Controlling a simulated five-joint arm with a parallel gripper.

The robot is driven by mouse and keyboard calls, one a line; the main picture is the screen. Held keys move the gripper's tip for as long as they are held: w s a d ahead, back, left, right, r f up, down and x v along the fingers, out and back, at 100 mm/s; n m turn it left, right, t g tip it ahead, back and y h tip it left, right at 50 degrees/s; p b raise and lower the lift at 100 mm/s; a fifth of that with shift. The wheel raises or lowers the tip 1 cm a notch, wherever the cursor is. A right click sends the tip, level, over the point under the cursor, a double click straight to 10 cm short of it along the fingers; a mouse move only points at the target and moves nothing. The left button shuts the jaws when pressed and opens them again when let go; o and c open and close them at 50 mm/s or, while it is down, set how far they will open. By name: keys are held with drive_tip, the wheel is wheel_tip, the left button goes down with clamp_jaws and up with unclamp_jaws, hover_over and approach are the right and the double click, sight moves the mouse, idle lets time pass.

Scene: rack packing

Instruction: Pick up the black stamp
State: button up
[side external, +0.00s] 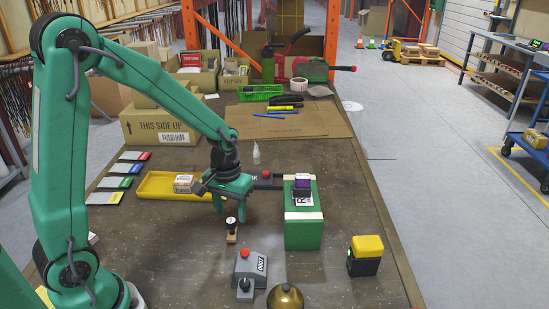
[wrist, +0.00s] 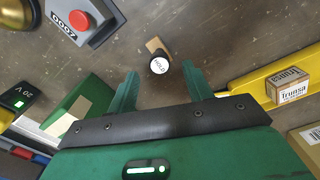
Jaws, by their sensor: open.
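The black stamp (side external: 231,225) stands upright on the bench, with a wooden base and a round white top. In the wrist view the stamp (wrist: 159,64) shows its top marked "HOLD", dark body and tan base. My gripper (side external: 232,210) is open and empty, pointing down above and around the stamp's position. In the wrist view the fingertips of my gripper (wrist: 160,72) are spread to either side, with the stamp in the gap between them. I cannot tell how far above the stamp the fingertips are.
A grey box with a red button (side external: 250,267) and a brass bell (side external: 285,297) stand in front. A green box (side external: 303,233) and a yellow-black battery (side external: 366,255) are to the right. A yellow tray (side external: 150,186) holding a small carton (wrist: 292,88) lies behind left.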

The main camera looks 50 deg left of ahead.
sight(231, 220)
drive_tip(key=shift+s+f, duration=0.15)
drive_tip(key=shift+f, duration=2.5)
drive_tip(key=c, duration=1.1)
